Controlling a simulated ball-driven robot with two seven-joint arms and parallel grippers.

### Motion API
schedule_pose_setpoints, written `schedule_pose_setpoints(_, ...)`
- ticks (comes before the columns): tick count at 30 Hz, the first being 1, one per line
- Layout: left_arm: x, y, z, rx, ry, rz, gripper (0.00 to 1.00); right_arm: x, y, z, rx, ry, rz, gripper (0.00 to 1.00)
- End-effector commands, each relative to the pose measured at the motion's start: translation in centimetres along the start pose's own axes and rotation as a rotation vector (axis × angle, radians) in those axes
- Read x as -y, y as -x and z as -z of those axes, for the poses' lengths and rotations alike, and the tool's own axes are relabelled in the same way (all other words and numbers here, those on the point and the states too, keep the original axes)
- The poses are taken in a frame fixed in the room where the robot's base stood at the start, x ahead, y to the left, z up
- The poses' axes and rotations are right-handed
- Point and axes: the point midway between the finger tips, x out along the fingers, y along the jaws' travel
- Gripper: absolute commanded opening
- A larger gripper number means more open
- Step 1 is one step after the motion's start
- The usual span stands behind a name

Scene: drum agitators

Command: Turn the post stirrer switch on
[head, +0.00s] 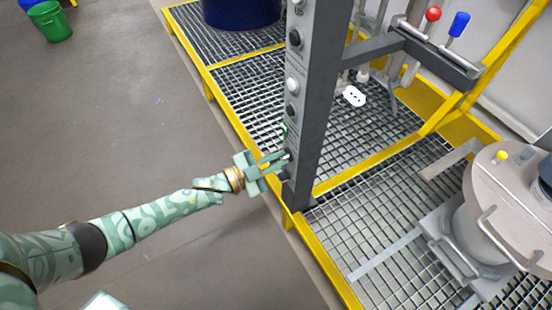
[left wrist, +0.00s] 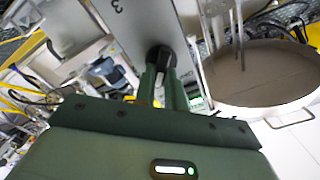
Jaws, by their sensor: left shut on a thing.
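A grey post (head: 325,95) rises from the grating, with a column of black and white knobs on its left face. My left gripper (head: 283,161) is at the lowest part of this column, its fingers reaching in from the left. In the left wrist view the fingers (left wrist: 163,85) are shut on a black rotary switch (left wrist: 161,55) on the grey post face, beside a marking like a 3. The fingers hide part of the switch, and I cannot tell its setting. My right gripper is not in view.
A yellow-edged grating platform (head: 256,138) surrounds the post. A lidded vessel (head: 490,225) stands at the right, and a dark blue drum (head: 242,12) at the top. A bracket with red and blue knobs (head: 440,60) extends right from the post.

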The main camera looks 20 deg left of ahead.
Motion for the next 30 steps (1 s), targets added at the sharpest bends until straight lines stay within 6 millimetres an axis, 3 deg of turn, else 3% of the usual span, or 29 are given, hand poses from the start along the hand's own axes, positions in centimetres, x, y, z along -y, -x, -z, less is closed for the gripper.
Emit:
schedule_pose_setpoints(17, -0.15, 0.08, -0.13, 0.003, -0.038, -0.002, 0.00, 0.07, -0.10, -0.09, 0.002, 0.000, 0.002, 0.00)
schedule_pose_setpoints(18, -0.16, 0.08, -0.13, 0.003, -0.038, -0.002, 0.14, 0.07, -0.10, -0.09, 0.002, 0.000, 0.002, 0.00)
schedule_pose_setpoints(20, -0.15, 0.08, -0.12, 0.003, -0.038, -0.002, 0.31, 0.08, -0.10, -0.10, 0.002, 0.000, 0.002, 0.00)
schedule_pose_setpoints(30, -0.06, 0.03, -0.04, 0.001, -0.036, 0.000, 0.34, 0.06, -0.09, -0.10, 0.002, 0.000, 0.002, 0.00)
